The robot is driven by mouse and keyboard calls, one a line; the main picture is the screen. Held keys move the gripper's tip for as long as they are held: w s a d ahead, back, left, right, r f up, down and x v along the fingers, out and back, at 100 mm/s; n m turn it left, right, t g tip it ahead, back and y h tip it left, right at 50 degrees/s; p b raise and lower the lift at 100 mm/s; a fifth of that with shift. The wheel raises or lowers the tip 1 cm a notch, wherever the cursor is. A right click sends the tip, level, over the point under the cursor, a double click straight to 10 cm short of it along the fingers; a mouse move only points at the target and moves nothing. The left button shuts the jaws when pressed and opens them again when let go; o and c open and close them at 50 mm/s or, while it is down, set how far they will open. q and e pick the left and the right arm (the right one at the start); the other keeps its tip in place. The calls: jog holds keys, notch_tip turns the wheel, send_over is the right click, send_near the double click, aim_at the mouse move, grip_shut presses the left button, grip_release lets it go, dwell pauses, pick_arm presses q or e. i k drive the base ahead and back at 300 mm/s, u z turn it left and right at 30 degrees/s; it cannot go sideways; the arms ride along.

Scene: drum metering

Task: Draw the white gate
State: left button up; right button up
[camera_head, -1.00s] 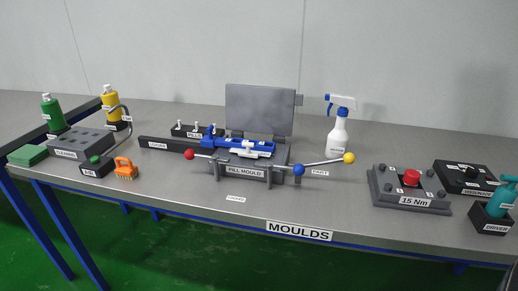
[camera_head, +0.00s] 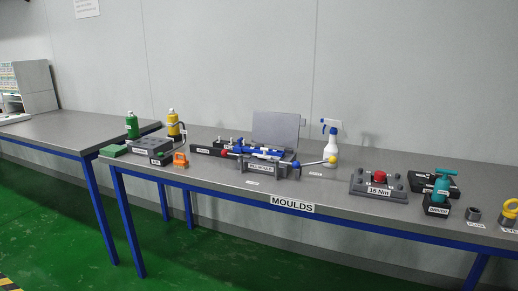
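The pill mould (camera_head: 262,168) stands on the moulds bench, its grey lid plate (camera_head: 276,129) raised behind it. A blue bar-like part (camera_head: 247,150) lies across the mould, with small white pieces on it. They are too small here to tell which one is the white gate. A lever with a yellow ball (camera_head: 332,159) reaches out to the right, and a blue ball (camera_head: 296,164) sits at the mould's right front. A red knob shows at its left. Neither of my grippers is in view.
A spray bottle (camera_head: 330,147) stands behind the lever. A 15 Nm block with a red button (camera_head: 380,176) and a teal driver (camera_head: 441,186) stand to the right. Green and yellow bottles (camera_head: 132,125) and an orange brush (camera_head: 180,160) are at the left. Another bench (camera_head: 60,130) stands further left.

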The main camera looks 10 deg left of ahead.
aim_at(263, 156)
jog(key=u, duration=0.75)
jog(key=i, duration=0.7)
jog(key=u, duration=0.55)
